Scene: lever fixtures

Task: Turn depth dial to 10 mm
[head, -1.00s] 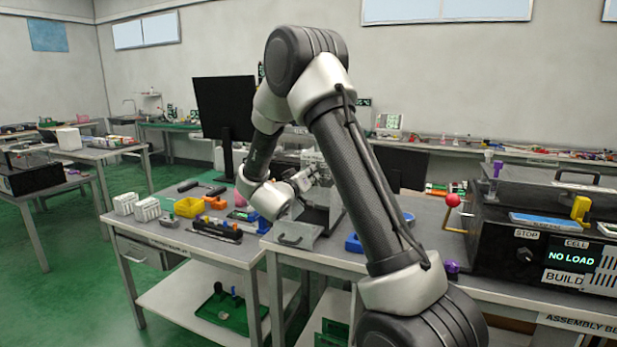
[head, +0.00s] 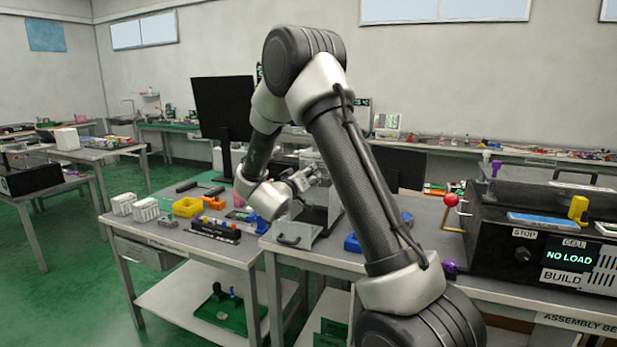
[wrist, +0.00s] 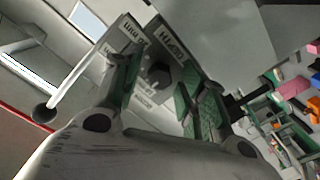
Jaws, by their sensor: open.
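The depth dial (wrist: 159,76) shows in the wrist view as a small dark knob on a grey fixture, beside a "DEPTH" label (wrist: 172,44) and a tilted label that seems to read "10 mm" (wrist: 131,32). My gripper (wrist: 160,88) is open, its green-padded fingers on either side of the dial in this view. I cannot tell whether they touch it. The dial's pointer setting is not readable.
A lever with a dark ball (wrist: 44,113) stands left in the wrist view. In the head view, a yellow bin (head: 187,207), a black rack (head: 214,231) and white blocks (head: 145,209) lie left on the bench. A red-ball lever (head: 451,200) and a "NO LOAD" box (head: 530,240) stand right.

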